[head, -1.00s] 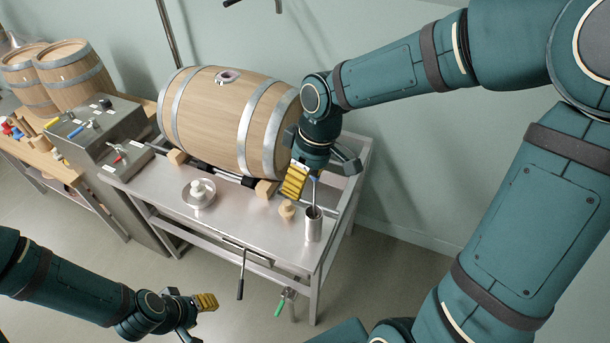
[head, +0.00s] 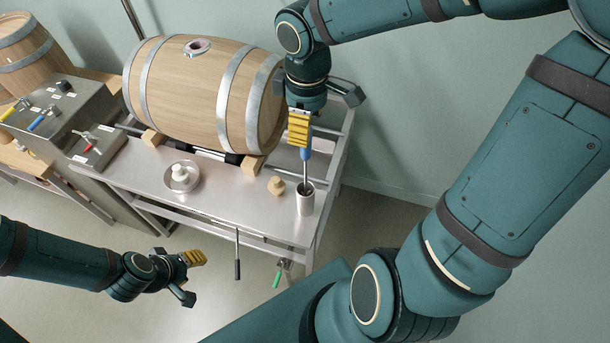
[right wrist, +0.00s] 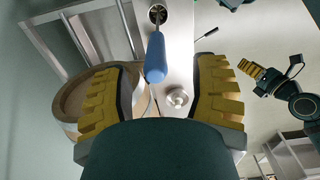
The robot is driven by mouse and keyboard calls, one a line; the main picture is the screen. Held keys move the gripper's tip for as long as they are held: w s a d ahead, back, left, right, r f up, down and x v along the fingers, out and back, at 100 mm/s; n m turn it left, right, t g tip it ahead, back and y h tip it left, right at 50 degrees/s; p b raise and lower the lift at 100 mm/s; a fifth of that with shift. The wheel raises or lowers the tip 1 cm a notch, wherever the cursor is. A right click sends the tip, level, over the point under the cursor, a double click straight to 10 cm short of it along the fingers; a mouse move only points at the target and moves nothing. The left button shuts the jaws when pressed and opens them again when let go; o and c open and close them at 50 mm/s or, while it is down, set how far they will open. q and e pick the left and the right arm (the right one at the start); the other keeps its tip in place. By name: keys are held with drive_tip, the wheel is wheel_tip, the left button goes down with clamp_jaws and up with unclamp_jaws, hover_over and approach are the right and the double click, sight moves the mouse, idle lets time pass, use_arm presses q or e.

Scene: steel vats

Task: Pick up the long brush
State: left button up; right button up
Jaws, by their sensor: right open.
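The long brush has a blue handle (head: 307,151) and a thin shaft, and stands upright in a steel cup (head: 306,202) at the table's right front corner. The cup hides its lower end. My right gripper (head: 308,132) is open above the cup, pointing down, at the top of the handle. In the right wrist view the blue handle (right wrist: 156,58) lies between the two yellow-padded fingers, with a gap on each side. My left gripper (head: 190,277) is open and empty, in front of the table at the lower left.
A wooden barrel (head: 195,95) lies on blocks on the steel table (head: 225,200), close left of my right gripper. A small dish (head: 182,178) with a white knob and a wooden bung (head: 276,186) stand near the cup. A steel control box (head: 50,115) stands at the left.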

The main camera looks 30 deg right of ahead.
sight(305, 153)
drive_tip(key=shift+s+f, duration=0.15)
drive_tip(key=shift+f, duration=0.05)
drive_tip(key=f, duration=0.2)
drive_tip(key=w+f, duration=0.1)
drive_tip(key=f, duration=0.1)
drive_tip(key=shift+d+f+b, duration=0.1)
drive_tip(key=shift+f+b, duration=0.1)
drive_tip(key=shift+b, duration=0.15)
drive_tip(key=shift+s+f, duration=0.1)
drive_tip(key=shift+f, duration=0.3)
clamp_jaws()
